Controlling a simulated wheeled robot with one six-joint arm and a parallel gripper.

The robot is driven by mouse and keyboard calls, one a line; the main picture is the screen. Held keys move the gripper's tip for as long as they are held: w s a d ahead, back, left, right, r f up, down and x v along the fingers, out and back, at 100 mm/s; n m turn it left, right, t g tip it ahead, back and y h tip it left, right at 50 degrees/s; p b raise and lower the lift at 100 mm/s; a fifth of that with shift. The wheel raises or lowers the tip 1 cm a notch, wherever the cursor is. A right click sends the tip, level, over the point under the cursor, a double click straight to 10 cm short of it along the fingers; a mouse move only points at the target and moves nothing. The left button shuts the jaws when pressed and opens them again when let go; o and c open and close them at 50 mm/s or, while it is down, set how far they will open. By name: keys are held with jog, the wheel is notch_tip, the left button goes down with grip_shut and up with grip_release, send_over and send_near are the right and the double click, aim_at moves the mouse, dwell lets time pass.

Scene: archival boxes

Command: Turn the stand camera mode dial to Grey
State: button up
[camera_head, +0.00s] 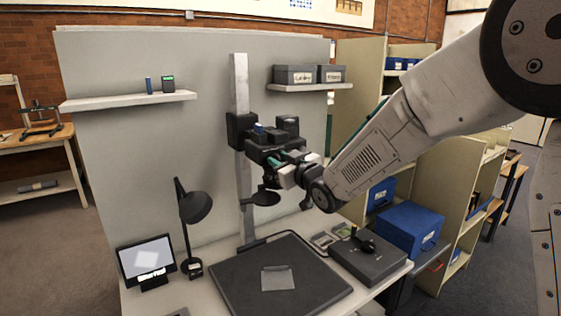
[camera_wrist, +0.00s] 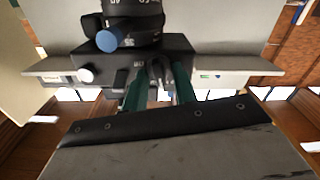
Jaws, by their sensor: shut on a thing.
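The stand camera (camera_head: 262,146) is a black body on the grey upright column (camera_head: 241,95). My gripper (camera_head: 277,163) is at its front right, level with the body.
A small monitor (camera_head: 147,255) shows a pale grey picture. A black lamp (camera_head: 195,207) stands near it. A dark copy board (camera_head: 235,285) bears a grey sheet (camera_head: 278,277). A grey control box (camera_head: 368,262) and blue box (camera_head: 411,226) are right. Shelves flank the column.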

jog(key=m, duration=0.6)
jog(key=shift+d, duration=0.1)
jog(key=m, duration=0.6)
jog(key=shift+f, duration=0.15)
jog(key=shift+m, duration=0.4)
jog(key=o, duration=0.6)
jog(key=v, duration=0.7)
jog(key=shift+s+d, duration=0.25)
